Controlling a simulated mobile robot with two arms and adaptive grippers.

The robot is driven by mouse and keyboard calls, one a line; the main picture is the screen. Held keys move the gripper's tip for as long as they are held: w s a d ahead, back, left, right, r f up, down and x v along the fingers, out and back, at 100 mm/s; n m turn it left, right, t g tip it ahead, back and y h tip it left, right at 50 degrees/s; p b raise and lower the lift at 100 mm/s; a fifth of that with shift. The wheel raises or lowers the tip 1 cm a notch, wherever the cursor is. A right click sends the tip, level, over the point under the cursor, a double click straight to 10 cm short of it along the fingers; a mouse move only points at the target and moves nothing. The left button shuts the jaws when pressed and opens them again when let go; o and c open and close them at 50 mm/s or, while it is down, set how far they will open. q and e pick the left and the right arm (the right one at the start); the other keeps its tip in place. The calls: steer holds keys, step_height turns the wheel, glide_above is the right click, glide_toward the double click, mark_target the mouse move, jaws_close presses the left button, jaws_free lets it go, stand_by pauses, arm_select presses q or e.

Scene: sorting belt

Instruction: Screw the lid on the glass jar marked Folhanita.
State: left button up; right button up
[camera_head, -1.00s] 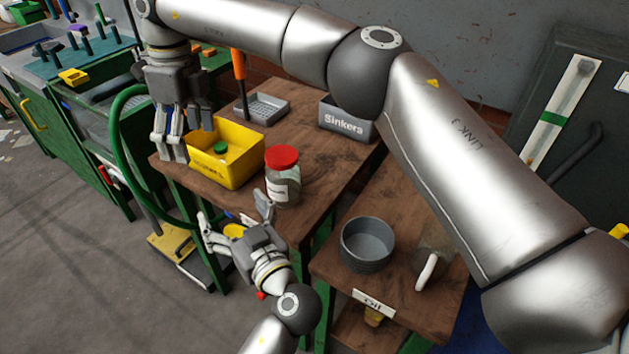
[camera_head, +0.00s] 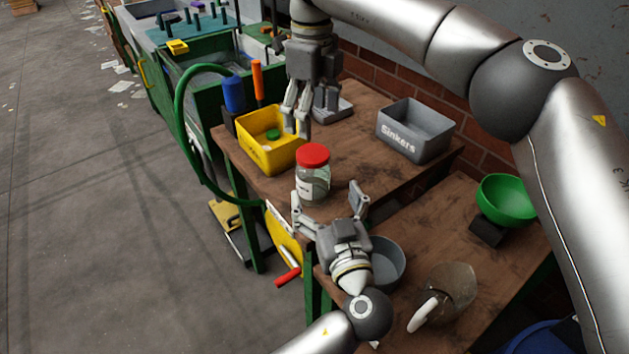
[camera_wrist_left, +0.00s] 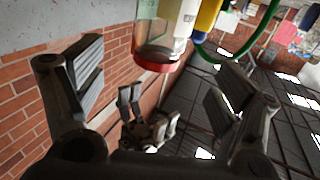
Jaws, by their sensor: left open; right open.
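A glass jar (camera_head: 314,186) with a white label stands upright on the wooden table near its front edge. I cannot read its label. A red lid (camera_head: 313,155) sits on its mouth; how tightly I cannot tell. My left gripper (camera_head: 328,200) is open just in front of the jar, with the jar beyond and between its fingers, not gripped. In the left wrist view the jar (camera_wrist_left: 167,35) and red lid (camera_wrist_left: 158,62) appear upside down between the open fingers. My right gripper (camera_head: 297,120) is open and empty, pointing down behind the jar, beside the yellow bin.
The yellow bin (camera_head: 262,152) with a green item inside stands left of the jar. A grey Sinkers box (camera_head: 438,150) is at the back right. The wood right of the jar is clear.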

mark_target(313, 165)
arm_select(q)
steer(key=x, duration=1)
steer(key=shift+w, duration=0.2)
steer(key=shift+d, duration=0.1)
jaws_close()
arm_select(e)
steer(key=n, duration=1)
steer(key=shift+n, duration=0.4)
steer(key=n, duration=1.1)
steer(key=shift+r+n, duration=0.1)
steer(key=shift+n, duration=0.3)
